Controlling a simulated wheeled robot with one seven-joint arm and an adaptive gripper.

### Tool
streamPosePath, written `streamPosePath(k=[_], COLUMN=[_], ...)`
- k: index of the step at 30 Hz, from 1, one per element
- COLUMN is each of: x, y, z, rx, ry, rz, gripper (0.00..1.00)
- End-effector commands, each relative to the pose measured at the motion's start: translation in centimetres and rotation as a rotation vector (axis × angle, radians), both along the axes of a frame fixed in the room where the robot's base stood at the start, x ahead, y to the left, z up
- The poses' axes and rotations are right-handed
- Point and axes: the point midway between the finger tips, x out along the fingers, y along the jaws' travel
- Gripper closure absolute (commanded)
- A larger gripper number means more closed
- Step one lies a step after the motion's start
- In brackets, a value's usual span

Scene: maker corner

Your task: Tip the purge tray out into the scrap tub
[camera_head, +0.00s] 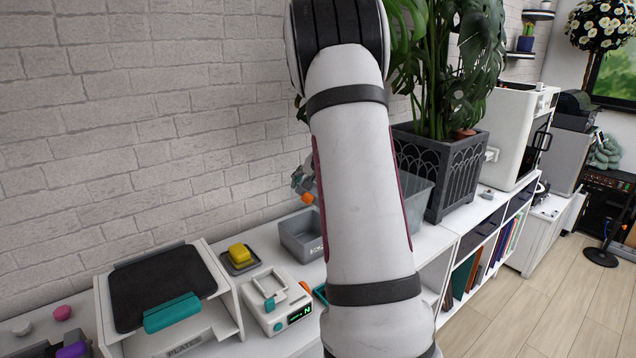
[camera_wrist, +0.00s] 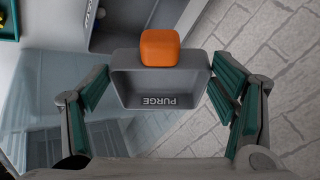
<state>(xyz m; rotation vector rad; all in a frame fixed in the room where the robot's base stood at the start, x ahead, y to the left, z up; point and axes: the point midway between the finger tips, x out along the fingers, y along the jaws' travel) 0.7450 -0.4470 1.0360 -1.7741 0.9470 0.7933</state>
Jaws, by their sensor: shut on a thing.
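The purge tray (camera_wrist: 130,92) is a small grey open box with "PURGE" on it, upside down in the wrist view. My gripper (camera_wrist: 165,88) is shut on it, with teal-padded fingers on either side. An orange block (camera_wrist: 160,48) shows at the tray's far rim; I cannot tell whether it is fixed or loose. In the head view my gripper (camera_head: 301,180) and the orange block (camera_head: 308,198) are above the bench by the wall, partly behind my arm. A translucent grey tub (camera_head: 415,190) stands behind my arm; it also shows in the wrist view (camera_wrist: 50,140).
A grey bin (camera_head: 298,232) with an unreadable label stands left of my arm on the white bench. A scale-like device (camera_head: 277,300), a yellow block (camera_head: 240,254) and a black-topped stand (camera_head: 160,285) are farther left. A planter (camera_head: 450,165) stands right of the tub.

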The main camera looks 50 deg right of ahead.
Motion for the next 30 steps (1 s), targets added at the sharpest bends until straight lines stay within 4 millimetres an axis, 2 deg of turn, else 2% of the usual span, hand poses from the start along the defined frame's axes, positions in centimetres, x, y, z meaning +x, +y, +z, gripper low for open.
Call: streamPosePath(k=[10, 24, 30], x=[-0.2, 0.2, 0.0], y=[0.1, 0.0, 0.0], z=[0.9, 1.9, 2.1], rx=[-0.033, -0.129, -0.129], ry=[0.102, 0.420, 0.428], rz=[0.005, 0.003, 0.000], gripper=[0.49, 0.49, 0.49])
